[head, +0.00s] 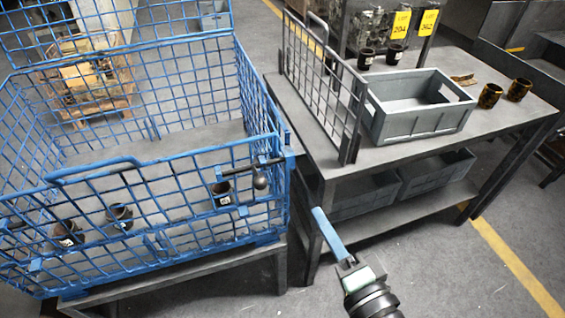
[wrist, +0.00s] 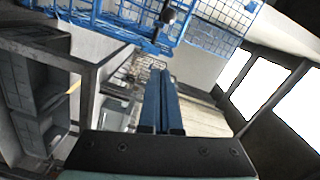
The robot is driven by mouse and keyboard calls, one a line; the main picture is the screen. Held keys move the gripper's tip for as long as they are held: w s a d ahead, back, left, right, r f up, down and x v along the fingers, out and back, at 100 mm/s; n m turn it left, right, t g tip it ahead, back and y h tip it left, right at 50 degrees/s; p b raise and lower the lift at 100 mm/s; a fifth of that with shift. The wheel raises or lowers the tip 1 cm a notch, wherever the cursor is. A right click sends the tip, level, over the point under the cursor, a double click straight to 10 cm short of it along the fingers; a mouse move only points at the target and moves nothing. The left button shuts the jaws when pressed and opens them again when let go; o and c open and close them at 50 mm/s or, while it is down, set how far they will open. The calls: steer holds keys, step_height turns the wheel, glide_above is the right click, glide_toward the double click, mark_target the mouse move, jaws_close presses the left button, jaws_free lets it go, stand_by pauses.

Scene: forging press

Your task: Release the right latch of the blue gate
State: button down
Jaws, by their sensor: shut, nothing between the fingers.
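The blue gate (head: 150,215) is the mesh front panel of a blue wire crate, upright, with a bent handle on its top rail. The right latch (head: 262,166) is a dark bar near the gate's upper right corner, with a round dark knob (head: 260,182) hanging below it. The knob also shows at the top of the wrist view (wrist: 167,15). My gripper (head: 318,211) has blue fingers, shut and empty, to the right of the crate and apart from the latch. In the wrist view its fingers (wrist: 160,72) point toward the crate.
A grey table (head: 385,155) stands right of the crate, bearing a grey mesh panel (head: 322,85), a grey bin (head: 425,120) and dark cups. Dark cups (head: 119,216) show behind the gate's mesh. The floor in front of the table is clear.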

steer(key=shift+s+d+r+m+p, duration=0.3)
steer(key=shift+s+m+p, duration=0.15)
steer(key=shift+s, duration=0.15)
steer(key=w+a+f+p, duration=0.1)
steer(key=w+a+p, duration=0.1)
steer(key=w+a, duration=0.5)
steer(key=shift+x, duration=1.05)
steer(key=shift+d+f, duration=0.1)
